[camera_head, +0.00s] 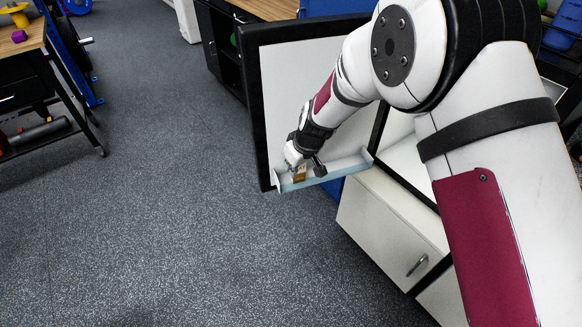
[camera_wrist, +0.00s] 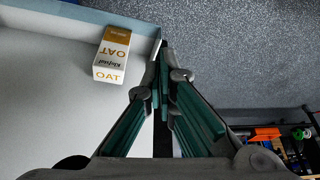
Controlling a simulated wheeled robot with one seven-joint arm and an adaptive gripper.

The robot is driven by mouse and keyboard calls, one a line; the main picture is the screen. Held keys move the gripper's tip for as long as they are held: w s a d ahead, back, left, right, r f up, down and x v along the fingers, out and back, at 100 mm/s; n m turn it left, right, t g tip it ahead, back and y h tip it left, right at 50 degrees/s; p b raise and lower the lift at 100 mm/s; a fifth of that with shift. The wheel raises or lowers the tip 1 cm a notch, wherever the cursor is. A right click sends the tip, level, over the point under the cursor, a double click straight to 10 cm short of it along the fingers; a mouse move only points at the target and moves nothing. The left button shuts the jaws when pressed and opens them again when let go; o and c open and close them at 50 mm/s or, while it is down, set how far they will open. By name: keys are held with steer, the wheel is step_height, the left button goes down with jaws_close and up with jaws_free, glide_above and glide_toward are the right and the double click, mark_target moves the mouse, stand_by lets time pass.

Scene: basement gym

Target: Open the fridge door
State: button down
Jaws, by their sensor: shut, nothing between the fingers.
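The fridge door (camera_head: 275,110) stands wide open in the head view, its white inner face and black rim showing. My arm reaches across it. My gripper (camera_head: 302,162) is low at the door's inner side, by the door shelf (camera_head: 338,172). In the wrist view my gripper (camera_wrist: 165,58) is shut and empty, its fingers along the door's edge. White door lining (camera_wrist: 50,95) lies to their left and floor to their right. I cannot tell whether they touch the door. The fridge opening (camera_head: 402,150) is partly hidden by my arm.
An oat carton (camera_wrist: 113,55) sits on the door shelf, left of the fingers; it also shows in the head view (camera_head: 299,174). A white drawer cabinet (camera_head: 390,225) is below the fridge. A workbench (camera_head: 30,60) stands far left. Open floor (camera_head: 160,200) lies between.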

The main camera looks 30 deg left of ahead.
steer(key=d+r+m+p, duration=0.1)
steer(key=d+r, duration=0.6)
steer(key=r, duration=0.3)
steer(key=d+r+m, duration=0.1)
steer(key=d+r, duration=0.5)
steer(key=r, duration=0.4)
steer(key=s+d+r+m+t+h+p, duration=0.1)
steer(key=s+d+r+m, duration=0.1)
steer(key=d+r, duration=0.45)
steer(key=s+d+r+m+t, duration=0.15)
steer(key=d+r, duration=0.25)
steer(key=d, duration=0.5)
steer(key=s+d+r+m+h+p, duration=0.1)
steer(key=s+d+m, duration=0.3)
steer(key=s+d, duration=0.6)
steer(key=s+d+r+m+h+p, duration=0.1)
steer(key=s+d+r+m, duration=0.3)
steer(key=s+d, duration=0.7)
steer(key=shift+s+h, duration=0.5)
steer(key=shift+s, duration=0.1)
